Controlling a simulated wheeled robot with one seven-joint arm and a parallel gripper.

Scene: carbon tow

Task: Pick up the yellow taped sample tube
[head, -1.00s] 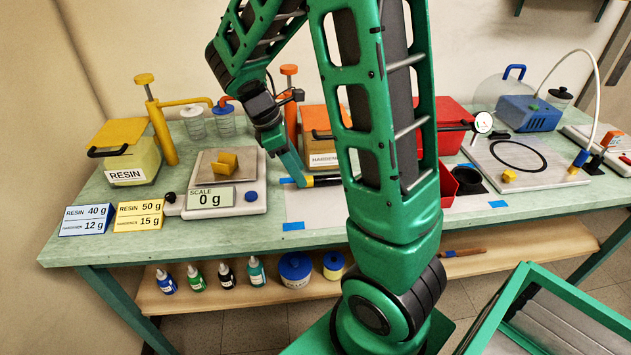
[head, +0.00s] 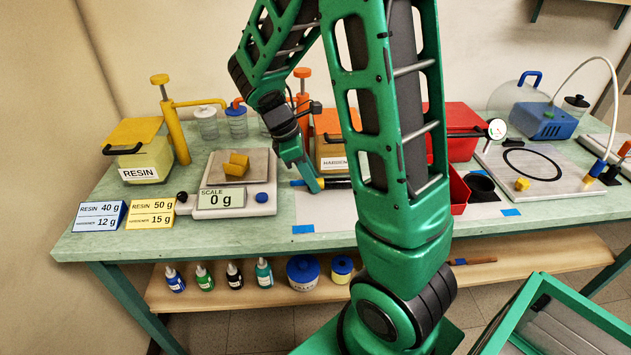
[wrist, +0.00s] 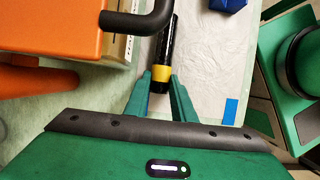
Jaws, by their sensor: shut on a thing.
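The sample tube is a slim black tube with a yellow tape band. In the wrist view the tube (wrist: 168,45) lies lengthwise on a pale sheet, its yellow band (wrist: 162,74) at the fingertips. My gripper (wrist: 162,85) is shut on the tube near that band, one green finger on each side. In the head view the tube (head: 338,184) shows as a dark bar right of my gripper (head: 317,187), partly behind my arm. The fingers hide the yellow band there. I cannot tell any gap between tube and sheet.
The orange hardener container (head: 330,140) stands just behind; its dark handle (wrist: 140,20) is close to the tube in the wrist view. The scale (head: 235,203) is to the left.

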